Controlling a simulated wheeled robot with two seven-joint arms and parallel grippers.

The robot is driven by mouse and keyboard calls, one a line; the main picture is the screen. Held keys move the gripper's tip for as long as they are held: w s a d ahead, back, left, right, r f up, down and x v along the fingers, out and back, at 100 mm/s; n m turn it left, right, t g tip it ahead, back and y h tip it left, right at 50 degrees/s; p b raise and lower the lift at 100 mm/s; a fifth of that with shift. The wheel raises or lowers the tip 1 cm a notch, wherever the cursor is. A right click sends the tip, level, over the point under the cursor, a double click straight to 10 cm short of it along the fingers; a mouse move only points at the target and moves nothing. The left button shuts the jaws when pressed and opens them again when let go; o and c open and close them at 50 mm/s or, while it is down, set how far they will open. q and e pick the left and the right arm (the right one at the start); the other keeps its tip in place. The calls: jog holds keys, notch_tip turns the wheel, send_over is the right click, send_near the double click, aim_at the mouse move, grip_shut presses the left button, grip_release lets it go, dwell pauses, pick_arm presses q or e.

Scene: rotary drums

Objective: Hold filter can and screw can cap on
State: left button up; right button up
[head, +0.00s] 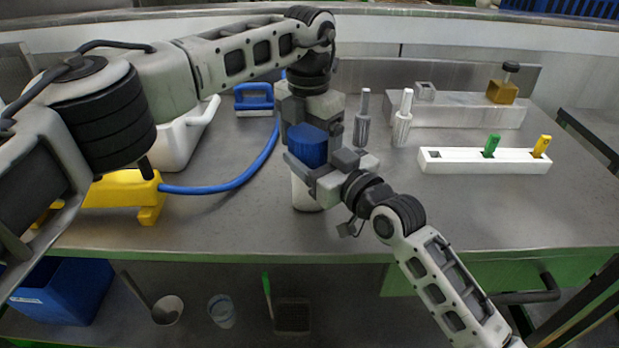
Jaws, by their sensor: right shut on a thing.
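The white filter can (305,196) stands upright on the bench near the middle. My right gripper (308,172) reaches in from the lower right and is shut on the can's upper part. The blue can cap (306,147) is at the top of the can, just above my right gripper's fingers. Whether it is seated or tilted I cannot tell. My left gripper (303,128) points down from above, right over the cap. Its fingertips are partly hidden at the cap, so I cannot tell whether it is open or shut.
Two grey-white bottle-like tools (403,120) stand behind to the right. A white block (480,161) holds green and yellow pieces. A yellow tool (122,188) with a blue hose lies left, near a white container (178,138). The front right of the bench is clear.

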aim_at(310, 131)
pick_arm(q)
jog(key=shift+d+r, duration=0.1)
jog(key=shift+r, duration=2.15)
jog(key=shift+c, duration=1.4)
notch_tip(310, 131, up, 4)
jog(key=n, duration=0.4)
jog(key=shift+f, duration=0.25)
jog(key=shift+f, duration=4.05)
